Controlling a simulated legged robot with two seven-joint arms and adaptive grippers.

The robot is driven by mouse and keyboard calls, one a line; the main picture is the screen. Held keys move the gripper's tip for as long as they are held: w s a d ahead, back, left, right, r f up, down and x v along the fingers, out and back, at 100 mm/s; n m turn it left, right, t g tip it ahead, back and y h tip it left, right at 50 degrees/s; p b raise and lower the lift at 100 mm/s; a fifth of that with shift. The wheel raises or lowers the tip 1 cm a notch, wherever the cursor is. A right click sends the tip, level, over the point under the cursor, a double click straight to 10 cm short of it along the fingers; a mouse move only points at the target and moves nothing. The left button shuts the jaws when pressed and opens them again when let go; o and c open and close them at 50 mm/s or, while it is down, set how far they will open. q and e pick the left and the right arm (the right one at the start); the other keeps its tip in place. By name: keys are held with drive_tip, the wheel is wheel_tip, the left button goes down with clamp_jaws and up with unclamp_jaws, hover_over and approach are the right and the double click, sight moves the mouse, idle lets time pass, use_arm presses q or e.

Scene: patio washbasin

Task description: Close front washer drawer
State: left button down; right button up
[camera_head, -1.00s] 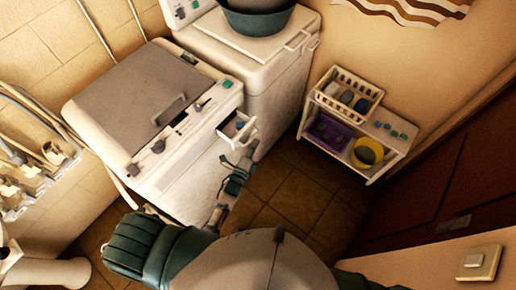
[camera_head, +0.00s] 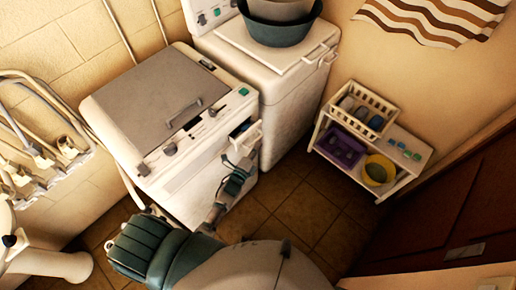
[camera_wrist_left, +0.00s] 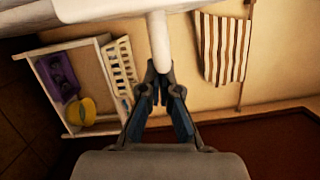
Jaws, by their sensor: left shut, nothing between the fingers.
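The front washer is white with a grey lid (camera_head: 150,95) and stands left of centre in the head view. Its small drawer (camera_head: 247,137) sticks out of the upper right of the front, partly open, with a dark gap behind its front panel. My left gripper (camera_head: 246,158) is shut and empty, right at the drawer's front. In the wrist view its fingertips (camera_wrist_left: 158,72) meet the lower end of a white rounded bar (camera_wrist_left: 158,40), apparently the drawer front. I cannot tell whether they touch. My right gripper is not in view.
A second white machine (camera_head: 290,95) with a dark green basin (camera_head: 280,28) on top stands behind. A white shelf (camera_head: 405,165) with a white basket, purple bin and yellow bucket stands to the right. Taps (camera_head: 45,155) line the left wall. Floor between washer and shelf is clear.

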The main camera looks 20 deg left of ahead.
use_arm(q)
drive_tip(key=s+a, duration=0.1)
drive_tip(key=s, duration=1.1)
drive_tip(key=d+f+n+g+y, duration=0.1)
drive_tip(key=d+f+n+g, duration=0.2)
drive_tip(key=d+f, duration=0.35)
drive_tip(key=d+r+n+y, duration=0.3)
drive_tip(key=r+n+y, duration=0.3)
drive_tip(key=r+y, duration=0.25)
drive_tip(key=a+r+p+x, duration=0.1)
drive_tip(key=p+x, duration=0.3)
drive_tip(key=x, duration=0.9)
drive_tip(key=shift+a+f+n, duration=0.2)
drive_tip(key=shift+a+n, duration=0.2)
drive_tip(key=shift+a, duration=0.3)
drive_tip(key=shift+s+h, duration=0.15)
drive_tip(key=shift+h, duration=0.1)
